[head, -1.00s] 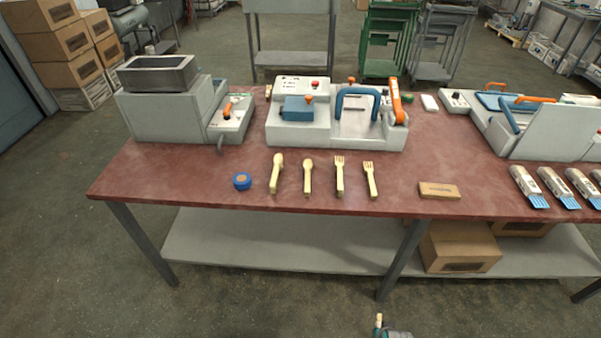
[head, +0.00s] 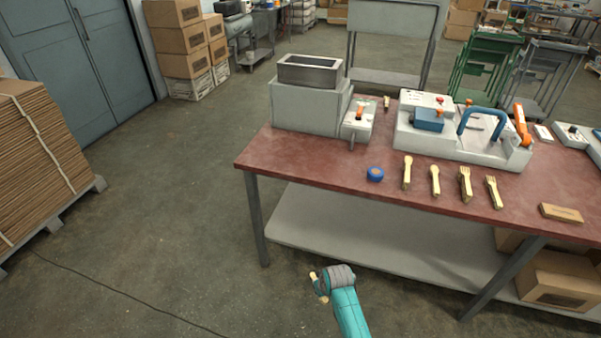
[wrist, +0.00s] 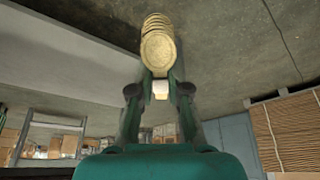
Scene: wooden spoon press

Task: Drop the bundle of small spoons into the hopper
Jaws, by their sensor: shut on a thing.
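The hopper (head: 311,73) is an open-topped metal box on a grey machine at the left end of the red table. My gripper (head: 320,286) is low in the head view, in front of the table and well apart from the hopper. In the wrist view my gripper (wrist: 160,88) is shut on the bundle of small spoons (wrist: 158,47), a stack of pale wooden rounded ends. A white band or wrap shows between the fingers. In the head view only a small pale part of the bundle (head: 313,275) shows; the rest is hidden.
A cardboard stack (head: 40,150) stands on a pallet at left. The floor between is clear, except for a thin cable.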

